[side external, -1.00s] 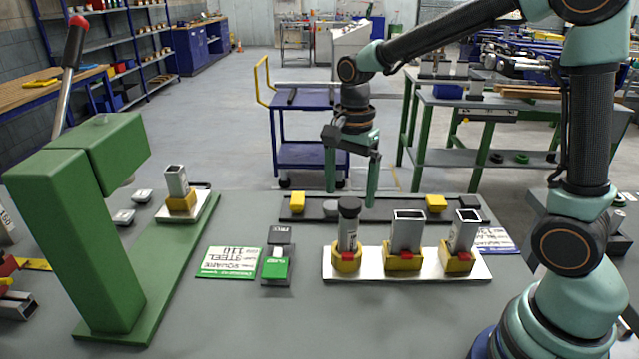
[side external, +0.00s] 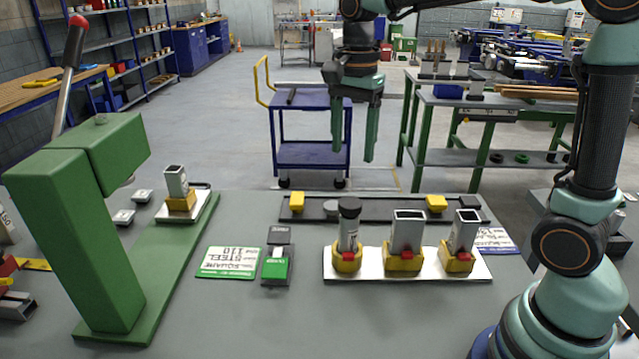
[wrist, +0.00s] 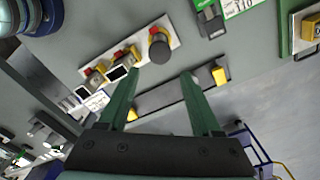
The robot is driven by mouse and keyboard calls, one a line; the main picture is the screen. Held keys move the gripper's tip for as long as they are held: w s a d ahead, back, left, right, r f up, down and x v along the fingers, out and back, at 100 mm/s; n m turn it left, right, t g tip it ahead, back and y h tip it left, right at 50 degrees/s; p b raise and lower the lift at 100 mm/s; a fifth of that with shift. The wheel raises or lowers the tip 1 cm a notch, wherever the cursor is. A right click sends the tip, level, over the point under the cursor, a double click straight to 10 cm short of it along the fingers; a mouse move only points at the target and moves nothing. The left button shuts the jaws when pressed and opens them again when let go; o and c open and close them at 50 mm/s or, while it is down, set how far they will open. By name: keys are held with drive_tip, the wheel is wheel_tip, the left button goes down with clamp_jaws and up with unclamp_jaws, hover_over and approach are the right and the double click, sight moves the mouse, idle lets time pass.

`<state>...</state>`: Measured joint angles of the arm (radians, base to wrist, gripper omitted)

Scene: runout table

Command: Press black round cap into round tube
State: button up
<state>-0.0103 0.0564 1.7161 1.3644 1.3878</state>
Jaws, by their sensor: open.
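A black round cap (side external: 349,204) sits on the top end of the round tube (side external: 347,236). The tube stands upright in a yellow holder (side external: 347,262) with a red front, at the left end of a silver plate. I cannot tell how deep the cap sits. My gripper (side external: 352,156) is open and empty, pointing down, well above and behind the cap, apart from it. In the wrist view the cap (wrist: 159,49) shows just beyond the spread fingers of my gripper (wrist: 172,75); the cap hides most of the tube.
Two open square tubes (side external: 406,232) (side external: 464,234) stand to the right on the plate (side external: 375,273). Behind lies a dark rail (side external: 385,211) with yellow blocks and a grey round piece. A green press (side external: 75,230) stands left, with another capless-looking square tube (side external: 176,180) on its base.

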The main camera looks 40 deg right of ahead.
sight(351, 202)
drive_tip(key=f, duration=0.3)
drive_tip(key=shift+d, duration=0.2)
clamp_jaws()
drive_tip(key=shift+m, duration=0.3)
drive_tip(key=shift+f, duration=3.25)
